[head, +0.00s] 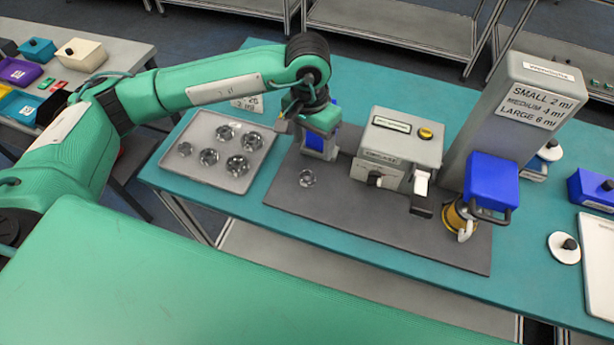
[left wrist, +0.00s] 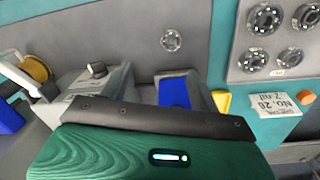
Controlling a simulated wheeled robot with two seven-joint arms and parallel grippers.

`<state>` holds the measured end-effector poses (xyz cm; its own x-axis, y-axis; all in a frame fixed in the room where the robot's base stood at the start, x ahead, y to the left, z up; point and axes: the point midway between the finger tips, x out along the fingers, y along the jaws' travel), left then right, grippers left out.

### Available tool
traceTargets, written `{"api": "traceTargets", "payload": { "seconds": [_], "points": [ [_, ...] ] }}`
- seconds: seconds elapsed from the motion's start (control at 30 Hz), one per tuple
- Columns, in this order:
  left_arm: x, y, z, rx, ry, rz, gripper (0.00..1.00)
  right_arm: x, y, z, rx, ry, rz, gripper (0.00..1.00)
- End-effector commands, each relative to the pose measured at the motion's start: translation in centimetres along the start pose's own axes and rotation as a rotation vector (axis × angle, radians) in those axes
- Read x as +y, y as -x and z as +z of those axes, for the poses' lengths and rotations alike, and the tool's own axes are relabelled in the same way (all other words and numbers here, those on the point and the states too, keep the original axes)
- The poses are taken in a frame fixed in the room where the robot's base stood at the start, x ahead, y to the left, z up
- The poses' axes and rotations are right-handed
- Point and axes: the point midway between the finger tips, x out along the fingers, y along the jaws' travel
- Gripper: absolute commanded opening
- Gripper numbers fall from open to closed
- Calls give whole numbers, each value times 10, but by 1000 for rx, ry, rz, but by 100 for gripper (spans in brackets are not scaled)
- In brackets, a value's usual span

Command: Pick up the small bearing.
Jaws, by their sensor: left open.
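Several metal bearings of differing size lie in a grey tray (head: 207,181) on the teal table. I cannot tell for sure which is the small bearing of the task. My left gripper (head: 291,119) is open and empty, above the table between the tray and the grey machine, apart from all bearings. My right gripper is not in view.
A blue block in a grey holder (head: 318,143) stands close to my left gripper. A grey machine (head: 400,148), a blue dispenser (head: 490,180) and a tall sign post (head: 518,100) stand to the right. A label card (left wrist: 268,112) lies beside the tray. The mat's front (head: 370,225) is clear.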

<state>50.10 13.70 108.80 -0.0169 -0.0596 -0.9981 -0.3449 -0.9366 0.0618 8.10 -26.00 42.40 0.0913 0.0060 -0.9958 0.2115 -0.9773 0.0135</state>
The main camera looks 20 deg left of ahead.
Motion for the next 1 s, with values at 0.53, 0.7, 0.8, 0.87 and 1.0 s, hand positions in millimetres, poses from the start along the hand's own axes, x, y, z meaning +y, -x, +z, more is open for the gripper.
{"api": "traceTargets", "payload": {
  "seconds": [0.53,0.7,0.8,0.87,1.0],
  "points": [
    [-19,-71,0,-9,-17,-62,63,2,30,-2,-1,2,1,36],
    [-19,-82,0,-6,-19,-62,63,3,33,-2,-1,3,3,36],
    [-19,-87,1,-9,-18,-61,63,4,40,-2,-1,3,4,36],
    [-19,-92,2,-10,-19,-61,63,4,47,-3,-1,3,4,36],
    [-20,-108,3,-10,-17,-60,63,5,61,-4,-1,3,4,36]
  ]
}}
